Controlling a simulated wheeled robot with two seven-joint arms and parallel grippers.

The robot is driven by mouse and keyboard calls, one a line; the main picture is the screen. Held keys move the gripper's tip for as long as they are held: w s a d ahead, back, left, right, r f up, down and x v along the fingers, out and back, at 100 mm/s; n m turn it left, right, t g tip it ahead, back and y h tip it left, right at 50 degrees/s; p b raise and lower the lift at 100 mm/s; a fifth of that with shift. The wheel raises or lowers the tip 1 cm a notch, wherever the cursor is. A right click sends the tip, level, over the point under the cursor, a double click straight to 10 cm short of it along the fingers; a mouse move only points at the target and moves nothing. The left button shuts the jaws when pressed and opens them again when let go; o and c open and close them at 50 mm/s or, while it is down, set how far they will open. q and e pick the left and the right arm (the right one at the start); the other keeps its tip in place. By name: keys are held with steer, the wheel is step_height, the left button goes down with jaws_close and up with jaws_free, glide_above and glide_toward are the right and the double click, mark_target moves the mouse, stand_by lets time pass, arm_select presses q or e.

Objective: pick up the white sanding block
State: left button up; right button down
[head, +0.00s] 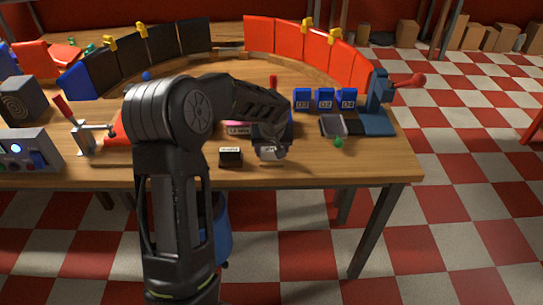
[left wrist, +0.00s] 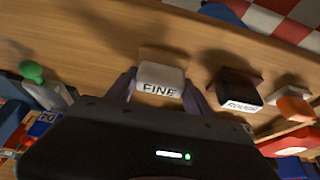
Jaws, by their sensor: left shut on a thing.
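The white sanding block, marked FINE, shows in the left wrist view (left wrist: 160,78) between the two fingers of my left gripper (left wrist: 162,88). In the head view the block (head: 268,153) shows just below the left gripper (head: 270,140), near the table's front edge. The left gripper is shut on the block, and the block is at or close to the wooden tabletop; I cannot tell whether it touches. A dark block with a white label, reading ROUGH, stands to its left in the head view (head: 230,157) and to its right in the left wrist view (left wrist: 235,90). My right gripper is not in view.
Blue numbered boxes (head: 325,100) stand behind and to the right. A blue press with a red handle (head: 376,105) and a green knob (head: 338,142) are at the right. A red-handled clamp (head: 88,135) is at the left. Curved black and red panels (head: 290,43) line the back.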

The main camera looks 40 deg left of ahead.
mark_target(271, 149)
arm_select(q)
steer(key=c, duration=0.6)
step_height(271, 149, up, 10)
steer(key=shift+b, duration=0.7)
steer(key=o, duration=0.9)
steer(key=shift+r, duration=0.1)
steer(key=c, duration=0.7)
